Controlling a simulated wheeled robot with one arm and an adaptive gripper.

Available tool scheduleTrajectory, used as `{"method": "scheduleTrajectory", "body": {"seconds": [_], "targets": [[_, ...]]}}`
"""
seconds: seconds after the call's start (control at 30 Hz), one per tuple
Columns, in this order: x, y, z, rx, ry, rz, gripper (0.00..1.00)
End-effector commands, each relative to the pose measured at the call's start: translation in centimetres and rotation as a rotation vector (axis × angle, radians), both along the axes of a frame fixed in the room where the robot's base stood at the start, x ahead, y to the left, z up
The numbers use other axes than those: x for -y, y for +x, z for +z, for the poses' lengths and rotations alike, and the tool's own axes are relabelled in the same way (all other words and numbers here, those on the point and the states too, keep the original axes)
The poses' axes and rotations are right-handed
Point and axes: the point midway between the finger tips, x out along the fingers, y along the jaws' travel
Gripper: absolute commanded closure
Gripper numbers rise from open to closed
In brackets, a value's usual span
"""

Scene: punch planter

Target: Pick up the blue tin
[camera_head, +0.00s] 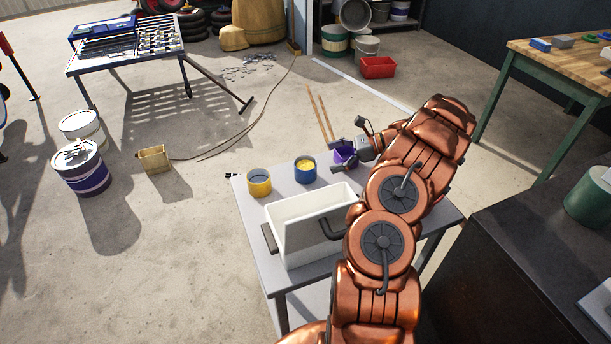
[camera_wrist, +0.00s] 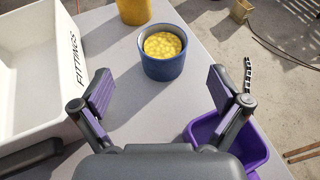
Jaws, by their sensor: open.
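The blue tin (camera_head: 305,170) stands upright on the small grey table, filled with yellow contents. In the wrist view the blue tin (camera_wrist: 162,55) is ahead of my gripper, roughly centred between the fingers and beyond their tips. My gripper (camera_head: 338,155) is at the far right of the table in the head view, to the right of the tin. In the wrist view my gripper (camera_wrist: 162,90) is open and empty, its two purple-padded fingers spread wide. The fingers do not touch the tin.
A white bin marked FITTINGS (camera_wrist: 30,70) stands left of my gripper. A purple container (camera_wrist: 252,150) is close under the right finger. A yellow tin (camera_head: 259,183) stands left of the blue one. The grey tabletop (camera_wrist: 125,110) before the blue tin is clear.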

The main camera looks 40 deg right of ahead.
Motion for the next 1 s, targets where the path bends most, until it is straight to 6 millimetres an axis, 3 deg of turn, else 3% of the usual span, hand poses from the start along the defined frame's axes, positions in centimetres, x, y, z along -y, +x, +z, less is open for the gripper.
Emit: {"method": "scheduleTrajectory", "body": {"seconds": [0.47, 0.73, 1.0], "targets": [[-2.6, 2.1, -1.4, -0.003, 0.002, -0.002, 0.01], [-5.2, 4.3, -2.6, -0.004, 0.005, 0.0, 0.01], [-5.5, 4.6, -2.8, -0.003, 0.003, -0.003, 0.01]]}}
